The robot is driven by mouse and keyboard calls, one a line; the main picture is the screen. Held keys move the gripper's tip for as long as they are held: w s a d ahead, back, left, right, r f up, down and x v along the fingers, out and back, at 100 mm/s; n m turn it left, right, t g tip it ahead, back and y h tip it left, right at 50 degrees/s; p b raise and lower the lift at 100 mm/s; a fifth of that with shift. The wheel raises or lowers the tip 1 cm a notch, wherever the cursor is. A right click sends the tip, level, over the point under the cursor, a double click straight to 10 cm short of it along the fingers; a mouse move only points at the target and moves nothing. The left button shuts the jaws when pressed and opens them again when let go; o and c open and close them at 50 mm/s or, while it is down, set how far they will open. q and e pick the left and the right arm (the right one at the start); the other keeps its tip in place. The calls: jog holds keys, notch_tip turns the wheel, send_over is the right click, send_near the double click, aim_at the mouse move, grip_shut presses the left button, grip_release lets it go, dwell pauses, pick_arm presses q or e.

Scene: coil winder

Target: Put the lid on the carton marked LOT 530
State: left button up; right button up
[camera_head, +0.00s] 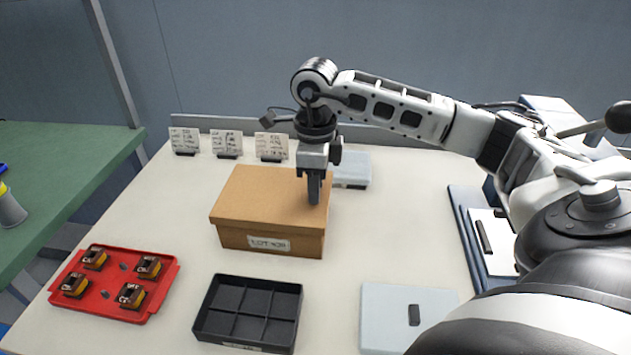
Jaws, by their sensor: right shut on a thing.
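A brown carton (236,237) stands in the middle of the table. Its front label (269,244) begins with LOT, but the digits are too blurred to read surely. A brown lid (262,190) lies over the carton's top, with its edge overhanging the front wall. I cannot tell whether it is fully seated. My right gripper (314,190) points down at the lid's right part and is shut on it; the grip point is partly hidden by the fingers. My left gripper is not in view.
A red tray (165,281) with several coil parts and a black divided tray (247,278) lie in front. A pale grey lid-like plate (390,300) with a dark handle lies front right. A grey box (353,168) and cards (228,142) stand behind. Clear table lies right of the carton.

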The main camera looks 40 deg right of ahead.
jog(key=shift+f, duration=0.2)
jog(key=o, duration=1.5)
jog(key=shift+r, duration=0.15)
jog(key=shift+r+p, duration=0.85)
jog(key=shift+r, duration=0.3)
jog(key=shift+r+p, duration=1.65)
jog(key=shift+r, duration=0.6)
